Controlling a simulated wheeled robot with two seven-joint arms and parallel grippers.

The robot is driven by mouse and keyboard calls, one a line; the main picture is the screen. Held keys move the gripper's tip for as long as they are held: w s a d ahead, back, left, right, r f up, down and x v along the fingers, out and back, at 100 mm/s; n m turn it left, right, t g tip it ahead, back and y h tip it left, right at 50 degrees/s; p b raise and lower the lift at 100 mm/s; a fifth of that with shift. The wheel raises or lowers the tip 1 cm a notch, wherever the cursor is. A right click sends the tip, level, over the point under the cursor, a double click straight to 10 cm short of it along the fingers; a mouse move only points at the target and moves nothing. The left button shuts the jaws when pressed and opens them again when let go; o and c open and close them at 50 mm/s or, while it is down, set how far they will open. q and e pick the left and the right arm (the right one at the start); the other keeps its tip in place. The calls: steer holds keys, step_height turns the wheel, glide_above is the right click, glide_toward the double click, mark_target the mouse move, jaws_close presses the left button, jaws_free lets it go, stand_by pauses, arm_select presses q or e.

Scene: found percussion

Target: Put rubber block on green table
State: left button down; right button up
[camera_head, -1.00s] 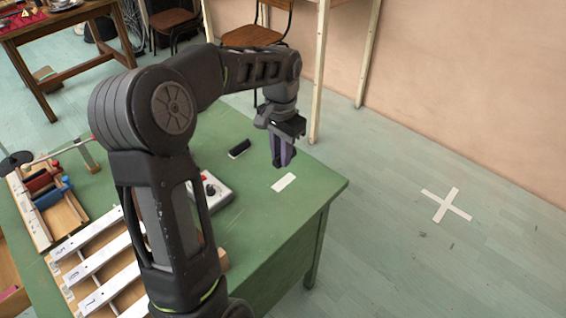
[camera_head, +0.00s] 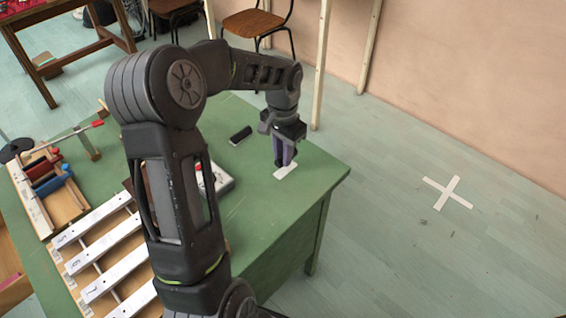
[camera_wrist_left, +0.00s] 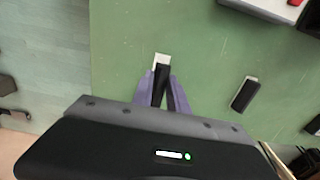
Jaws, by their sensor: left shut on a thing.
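My left gripper (camera_head: 284,157) hangs fingers-down over the right end of the green table (camera_head: 265,215). In the left wrist view its purple fingers (camera_wrist_left: 168,90) are shut on a black block, likely the rubber block (camera_wrist_left: 160,84). The block's end is over or beside a white tape strip (camera_head: 286,172) on the table top, which also shows in the left wrist view (camera_wrist_left: 162,60). I cannot tell whether the block touches the table. My right gripper is not in view.
A second small black piece (camera_head: 240,135) lies left of the gripper; it also shows in the left wrist view (camera_wrist_left: 244,94). A grey box (camera_head: 219,180) is partly behind my arm. White-barred percussion (camera_head: 100,262) fills the table's left. The front right corner is clear.

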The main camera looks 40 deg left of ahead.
arm_select(q)
steer(key=shift+f, duration=1.8)
steer(key=shift+f, duration=0.1)
steer(key=shift+f, duration=0.15)
steer(key=c, duration=1.3)
jaws_free()
steer(key=shift+r, duration=0.2)
step_height(320, 180, up, 12)
steer(key=shift+r, duration=0.1)
